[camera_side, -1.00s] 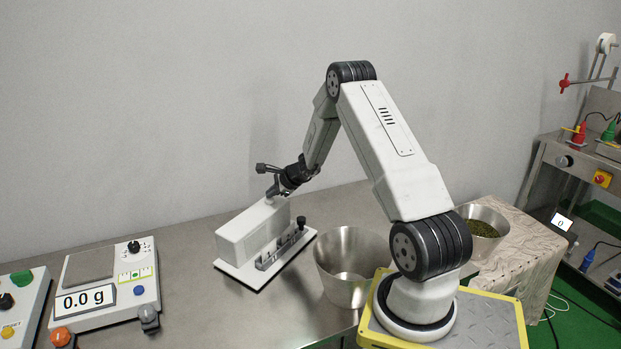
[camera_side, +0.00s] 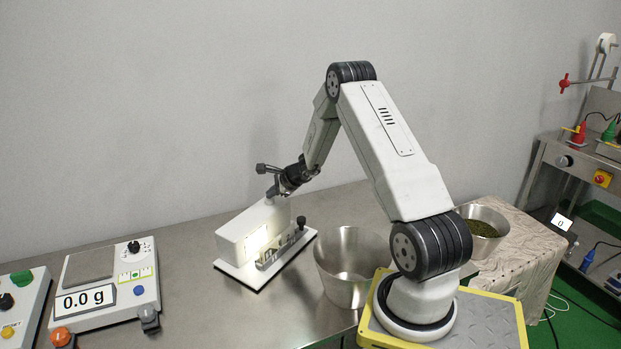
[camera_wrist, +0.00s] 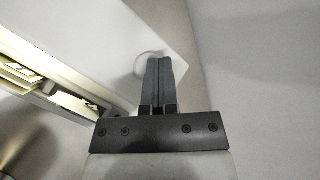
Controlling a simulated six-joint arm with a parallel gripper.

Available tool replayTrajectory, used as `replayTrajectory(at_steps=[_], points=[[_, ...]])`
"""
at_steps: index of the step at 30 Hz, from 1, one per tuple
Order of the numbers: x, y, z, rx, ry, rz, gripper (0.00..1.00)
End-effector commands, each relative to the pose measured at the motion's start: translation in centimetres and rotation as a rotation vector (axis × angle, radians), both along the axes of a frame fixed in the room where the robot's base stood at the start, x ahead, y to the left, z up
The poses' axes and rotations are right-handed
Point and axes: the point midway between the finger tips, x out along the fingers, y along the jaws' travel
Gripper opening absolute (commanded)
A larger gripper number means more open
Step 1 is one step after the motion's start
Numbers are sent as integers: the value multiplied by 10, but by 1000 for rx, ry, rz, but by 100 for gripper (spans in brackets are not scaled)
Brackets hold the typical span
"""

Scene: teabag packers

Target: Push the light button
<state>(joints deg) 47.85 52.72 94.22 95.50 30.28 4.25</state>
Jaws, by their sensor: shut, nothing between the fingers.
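The white box-shaped unit (camera_side: 240,235) stands on a white base plate on the steel table in the side view. Its front side glows with a warm light over a slotted holder (camera_side: 285,247). My gripper (camera_side: 270,193) is shut and empty, its tips at the far right end of the unit's top. In the wrist view my shut fingers (camera_wrist: 157,62) point onto the white top (camera_wrist: 110,50). A thin round outline shows at their tips, mostly covered by them; it looks like the light button. Bright light shows along the unit's side at left.
A scale (camera_side: 105,282) reading 0.0 g stands at left beside a control box (camera_side: 22,305). An empty steel bowl (camera_side: 345,262) stands just right of the unit. A bowl of green leaves (camera_side: 484,222) is farther right.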

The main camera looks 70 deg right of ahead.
Motion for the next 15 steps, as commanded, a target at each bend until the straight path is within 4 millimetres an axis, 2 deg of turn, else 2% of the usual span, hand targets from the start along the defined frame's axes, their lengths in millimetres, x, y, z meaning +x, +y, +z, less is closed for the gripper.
replayTrajectory(at_steps=[15], points=[[0,0,6,0,-1,0,0]])
